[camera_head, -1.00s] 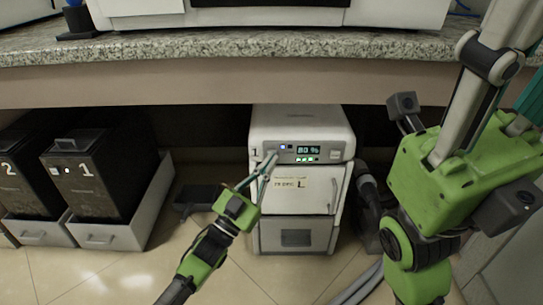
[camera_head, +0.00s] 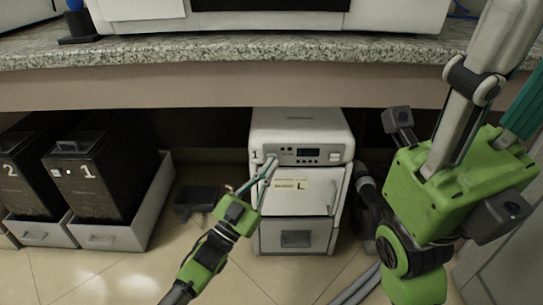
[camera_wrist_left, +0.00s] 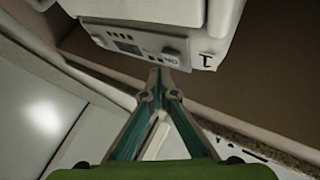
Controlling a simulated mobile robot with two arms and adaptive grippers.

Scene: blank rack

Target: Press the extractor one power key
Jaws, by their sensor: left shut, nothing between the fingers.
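Extractor one (camera_head: 298,122) is the white cabinet unit under the bench, with a "1" on its front left edge. Its control panel (camera_head: 318,160) has a dark display (camera_head: 307,152) and small buttons. My left gripper (camera_head: 271,160) is shut and empty, its fingertips at the left end of the panel, where the power key is. The tips hide that spot in the head view. In the left wrist view the closed fingertips (camera_wrist_left: 159,73) are at the panel's lower edge, close to a key (camera_wrist_left: 170,58) near the "1". I cannot tell whether they touch it.
The granite bench top (camera_head: 200,52) overhangs the unit. Black bins marked 1 (camera_head: 95,190) and 2 (camera_head: 28,190) stand in grey trays to the left. A dark hose (camera_head: 368,205) runs by the unit's right side. Tiled floor is open in front.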

